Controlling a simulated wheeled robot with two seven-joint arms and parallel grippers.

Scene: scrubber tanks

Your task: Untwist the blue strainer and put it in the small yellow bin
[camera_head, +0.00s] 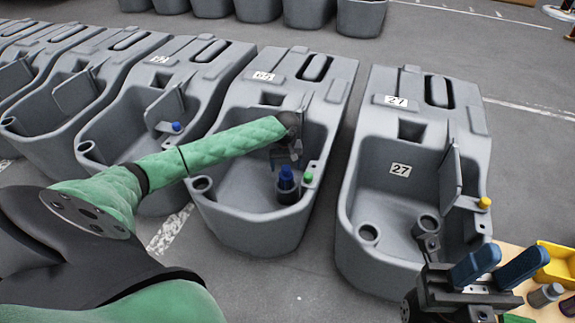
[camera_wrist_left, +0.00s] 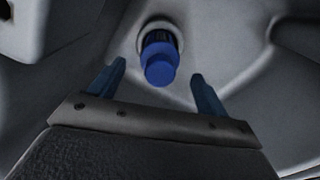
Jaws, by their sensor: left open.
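The blue strainer (camera_head: 286,179) stands upright in a round grey socket inside a grey tank. It also shows in the left wrist view (camera_wrist_left: 159,58), seated in a pale ring. My left gripper (camera_head: 286,163) is reached into this tank, just above and behind the strainer in the head view. It is open and empty; its two fingers show in the wrist view (camera_wrist_left: 158,88) with the strainer beyond their gap, not visibly touched. My right gripper (camera_head: 498,266) has its blue fingers apart and nothing between them. The small yellow bin (camera_head: 560,262) is at the right edge, partly cut off.
The tank wall (camera_head: 262,232) surrounds my left gripper, with a green cap (camera_head: 308,177) close by. Another grey tank (camera_head: 367,262) marked 27 stands to the right. A wooden surface (camera_head: 520,290) at lower right holds grey and purple cylindrical parts. More tanks line the left.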

